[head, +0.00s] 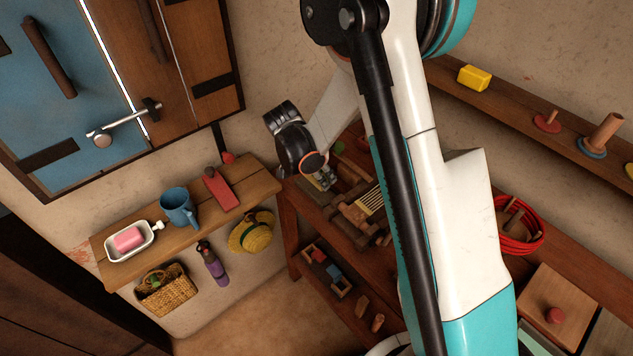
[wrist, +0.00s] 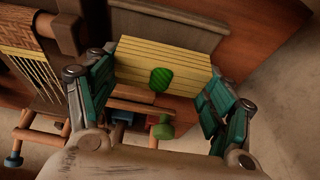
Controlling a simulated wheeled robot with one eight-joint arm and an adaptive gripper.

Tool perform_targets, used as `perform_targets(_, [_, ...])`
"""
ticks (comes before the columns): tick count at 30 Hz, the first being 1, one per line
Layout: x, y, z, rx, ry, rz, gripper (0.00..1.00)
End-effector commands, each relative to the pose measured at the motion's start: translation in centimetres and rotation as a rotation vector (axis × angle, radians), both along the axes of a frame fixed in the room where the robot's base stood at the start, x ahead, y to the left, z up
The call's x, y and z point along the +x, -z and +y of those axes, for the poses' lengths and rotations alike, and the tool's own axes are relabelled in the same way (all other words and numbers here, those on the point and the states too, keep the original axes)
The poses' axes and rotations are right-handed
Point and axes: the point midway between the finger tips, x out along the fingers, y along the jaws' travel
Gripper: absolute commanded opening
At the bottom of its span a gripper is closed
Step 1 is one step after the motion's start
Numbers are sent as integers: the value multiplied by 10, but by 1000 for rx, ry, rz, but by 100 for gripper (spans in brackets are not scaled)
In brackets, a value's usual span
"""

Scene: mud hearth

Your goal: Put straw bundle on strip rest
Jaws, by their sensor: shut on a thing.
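The straw bundle (wrist: 140,58) is a pale yellow, ribbed slab with a green oval on its front, in the middle of the wrist view. My gripper (wrist: 158,88) is shut on it, a teal finger at each side end. In the head view my gripper (head: 322,180) is over the left end of the wooden shelf unit, mostly behind my arm's wrist. A grey-brown board (wrist: 180,25) lies right behind the bundle and may be the strip rest; I cannot tell whether they touch.
A wooden frame with yellow strands (head: 371,201) stands close to the gripper's right in the head view. Below the bundle are a green knobbed thing (wrist: 161,128) and a blue block (wrist: 122,118). A wall bench (head: 150,236) holds a blue mug (head: 177,205).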

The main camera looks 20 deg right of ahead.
Motion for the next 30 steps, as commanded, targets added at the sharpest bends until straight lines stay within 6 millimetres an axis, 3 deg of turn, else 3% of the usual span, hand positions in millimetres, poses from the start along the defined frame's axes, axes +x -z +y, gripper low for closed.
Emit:
perform_targets(8, [0,38,0,0,0,0,51])
perform_targets(20, [0,43,0,0,0,0,51])
perform_targets(21, [0,42,0,0,0,0,81])
perform_targets(23, [0,41,0,0,0,0,94])
perform_targets(30, [0,41,0,0,0,0,94])
